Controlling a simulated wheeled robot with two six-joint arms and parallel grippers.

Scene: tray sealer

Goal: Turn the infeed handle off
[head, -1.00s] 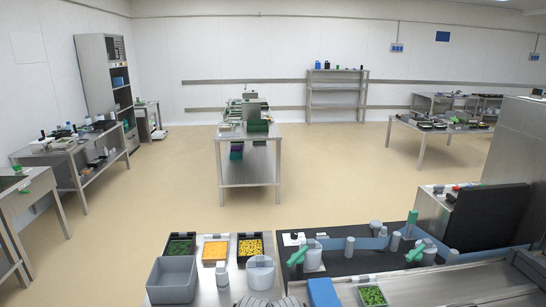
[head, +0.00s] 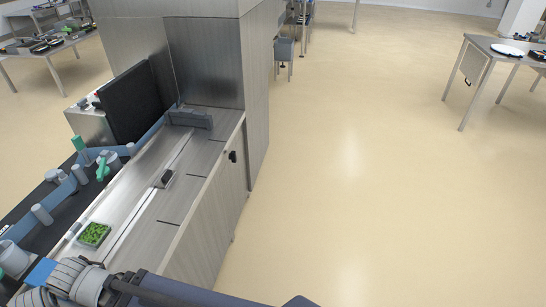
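A small black handle (head: 233,156) sits on the front side panel of the grey machine (head: 203,225), near its top edge. I cannot tell for certain that it is the infeed handle, or which way it is turned. Green levers, one nearer (head: 102,168) and one farther (head: 78,143), stand by the blue guide rails (head: 68,187) over the dark belt at left. Parts of my own arm show along the bottom edge. Neither of my grippers is in view.
A tray of green pieces (head: 94,235) lies on the machine top, with a small dark block (head: 164,179) farther along. A tall grey cabinet (head: 205,62) rises behind. The floor (head: 350,190) to the right is clear up to a table (head: 485,62).

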